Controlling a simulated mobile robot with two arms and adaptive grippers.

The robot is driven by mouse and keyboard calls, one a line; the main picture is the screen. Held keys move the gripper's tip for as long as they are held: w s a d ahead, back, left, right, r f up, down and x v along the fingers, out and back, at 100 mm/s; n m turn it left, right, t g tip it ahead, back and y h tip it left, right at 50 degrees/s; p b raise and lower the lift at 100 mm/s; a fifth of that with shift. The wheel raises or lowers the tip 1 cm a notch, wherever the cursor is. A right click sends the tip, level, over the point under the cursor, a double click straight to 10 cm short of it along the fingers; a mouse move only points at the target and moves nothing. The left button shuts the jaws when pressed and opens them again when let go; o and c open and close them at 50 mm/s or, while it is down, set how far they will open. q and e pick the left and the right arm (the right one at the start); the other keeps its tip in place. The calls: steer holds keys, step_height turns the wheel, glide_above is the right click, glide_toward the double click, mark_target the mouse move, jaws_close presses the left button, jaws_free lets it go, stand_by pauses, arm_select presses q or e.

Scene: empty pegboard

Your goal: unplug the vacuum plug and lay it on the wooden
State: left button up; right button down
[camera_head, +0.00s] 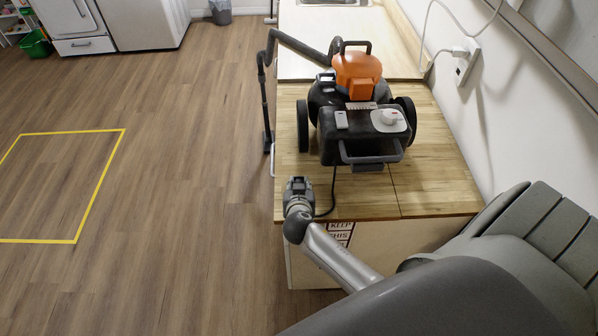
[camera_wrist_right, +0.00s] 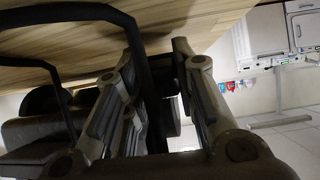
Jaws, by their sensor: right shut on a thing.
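The orange and black vacuum (camera_head: 358,75) stands on the wooden countertop (camera_head: 435,185). Its thin black cord (camera_head: 333,187) runs down to my right gripper (camera_head: 298,186), which is over the near left edge of the wood. In the right wrist view my right gripper (camera_wrist_right: 160,60) is shut on a dark thing, the plug (camera_wrist_right: 168,75), partly hidden between the fingers. The black cord (camera_wrist_right: 145,50) loops past the fingers there, with the wood (camera_wrist_right: 210,20) close by. My left gripper is not in view.
A wall outlet (camera_head: 466,62) with a white plug and cords is on the right wall. The vacuum's hose (camera_head: 265,95) hangs off the counter's left side. Bare wood lies in front of the vacuum. A yellow floor outline (camera_head: 100,185) is at left.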

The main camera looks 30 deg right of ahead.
steer(key=shift+f, duration=0.1)
steer(key=c, duration=1.1)
jaws_free()
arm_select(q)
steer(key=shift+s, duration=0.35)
arm_select(e)
steer(key=shift+s, duration=0.1)
